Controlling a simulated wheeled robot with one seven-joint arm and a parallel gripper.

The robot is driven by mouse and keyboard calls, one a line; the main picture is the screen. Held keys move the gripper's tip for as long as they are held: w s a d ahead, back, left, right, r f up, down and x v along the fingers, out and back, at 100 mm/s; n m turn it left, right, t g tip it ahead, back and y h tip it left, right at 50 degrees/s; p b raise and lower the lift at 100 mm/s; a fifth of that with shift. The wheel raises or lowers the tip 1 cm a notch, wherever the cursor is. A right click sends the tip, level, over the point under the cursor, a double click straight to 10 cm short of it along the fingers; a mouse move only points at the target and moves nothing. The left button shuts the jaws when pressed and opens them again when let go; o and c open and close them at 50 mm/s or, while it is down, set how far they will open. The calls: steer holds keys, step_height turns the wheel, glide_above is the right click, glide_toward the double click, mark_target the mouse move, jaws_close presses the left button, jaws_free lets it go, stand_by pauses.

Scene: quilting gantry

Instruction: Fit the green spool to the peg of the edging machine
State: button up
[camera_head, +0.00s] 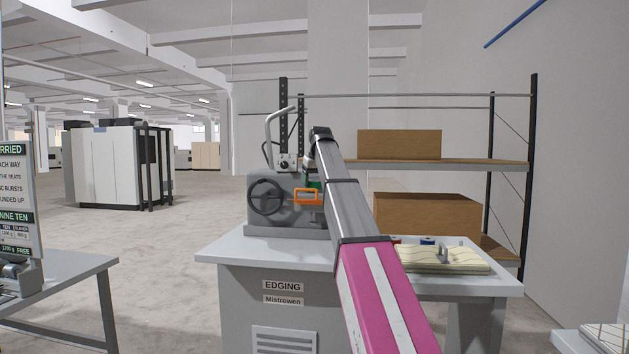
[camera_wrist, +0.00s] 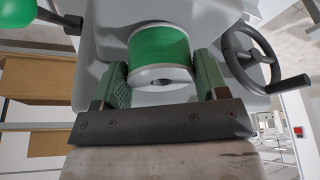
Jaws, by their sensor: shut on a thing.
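The green spool (camera_wrist: 158,46), with pale flanges and a dark hole in its near end, sits between the two green fingers of my gripper (camera_wrist: 163,80) in the wrist view. My gripper is shut on it. The grey edging machine (camera_head: 290,192), with a black handwheel (camera_head: 266,196) and an orange bracket (camera_head: 308,197), stands on the table in the head view. The spool is up against the machine's grey body in the wrist view. The peg is hidden, so I cannot tell whether the spool is on it. My arm covers the machine's right side in the head view.
The table (camera_head: 225,250) also bears a folded striped cloth pad (camera_head: 430,262) to the right of my arm. A shelf rack (camera_head: 515,170) with cardboard boxes stands behind. A green ball knob (camera_wrist: 15,12) is at the wrist view's upper left.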

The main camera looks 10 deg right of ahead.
steer(key=shift+f, duration=0.15)
steer(key=o, duration=1.1)
steer(key=v, duration=1)
steer(key=shift+s+r, duration=0.1)
steer(key=shift+r, duration=0.25)
